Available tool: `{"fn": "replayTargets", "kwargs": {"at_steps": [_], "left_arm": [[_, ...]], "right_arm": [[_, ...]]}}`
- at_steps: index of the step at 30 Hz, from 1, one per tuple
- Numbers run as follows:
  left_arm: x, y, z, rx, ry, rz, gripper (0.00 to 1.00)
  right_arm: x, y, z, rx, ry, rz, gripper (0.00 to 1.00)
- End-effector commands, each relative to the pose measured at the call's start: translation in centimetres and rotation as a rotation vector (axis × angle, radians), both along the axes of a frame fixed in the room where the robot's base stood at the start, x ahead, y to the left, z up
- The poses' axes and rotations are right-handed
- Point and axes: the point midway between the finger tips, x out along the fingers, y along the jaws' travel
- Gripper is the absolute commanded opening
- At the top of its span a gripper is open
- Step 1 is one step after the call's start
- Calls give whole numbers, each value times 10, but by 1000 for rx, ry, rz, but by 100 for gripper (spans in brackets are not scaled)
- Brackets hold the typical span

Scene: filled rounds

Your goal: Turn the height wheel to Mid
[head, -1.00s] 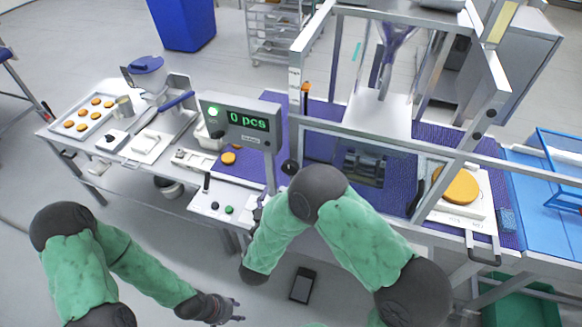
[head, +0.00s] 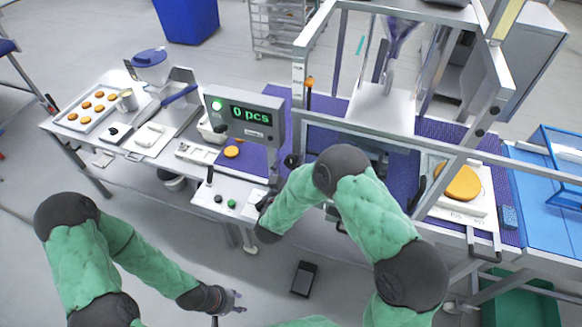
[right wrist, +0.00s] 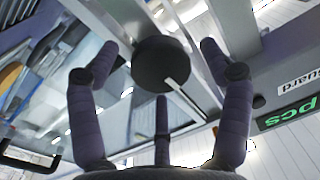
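The height wheel, a round black knob (right wrist: 162,62) with a pale pointer line, is in the middle of the right wrist view. A small black knob on the machine frame (head: 291,161) in the head view looks like the same wheel. My right gripper (right wrist: 160,76) is open, with its fingers spread around the wheel's outline; I cannot tell whether any finger touches it. In the head view my right forearm hides most of this gripper. No Mid mark is readable. My left gripper (head: 236,301) is open and empty, low over the floor, away from the machine.
A display (head: 243,118) reading "0 pcs" stands left of the knob; part of it shows in the right wrist view (right wrist: 290,115). A metal guard frame (head: 400,148) surrounds the machine. A scale with an orange round (head: 462,184) is at right, a tray of rounds (head: 86,119) at left.

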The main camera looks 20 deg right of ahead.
Motion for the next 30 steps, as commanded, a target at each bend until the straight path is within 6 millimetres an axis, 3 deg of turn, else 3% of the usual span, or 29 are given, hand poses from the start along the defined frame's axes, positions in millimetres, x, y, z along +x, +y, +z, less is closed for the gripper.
{"fn": "replayTargets", "kwargs": {"at_steps": [1, 6, 18, 26, 27, 29, 30], "left_arm": [[0, 0, 0, 0, 0, 0, 40], [0, 0, 0, 0, 0, 0, 40], [0, 0, -15, 0, 0, 0, 40], [0, 0, -14, 0, 0, 0, 40], [0, 0, -14, 0, 0, 0, 40], [0, 0, -14, 0, 0, 0, 40], [0, 0, -14, 0, 0, 0, 40]], "right_arm": [[0, 0, 0, 0, 0, 0, 68], [0, 0, 0, 0, 0, 0, 23], [0, 1, -2, 43, -29, 2, 23], [-1, 1, -1, 49, -30, 2, 23], [-1, 1, -1, 49, -29, 2, 58], [-1, 1, -1, 49, -29, 2, 75], [-1, 1, -1, 49, -30, 2, 79]]}}
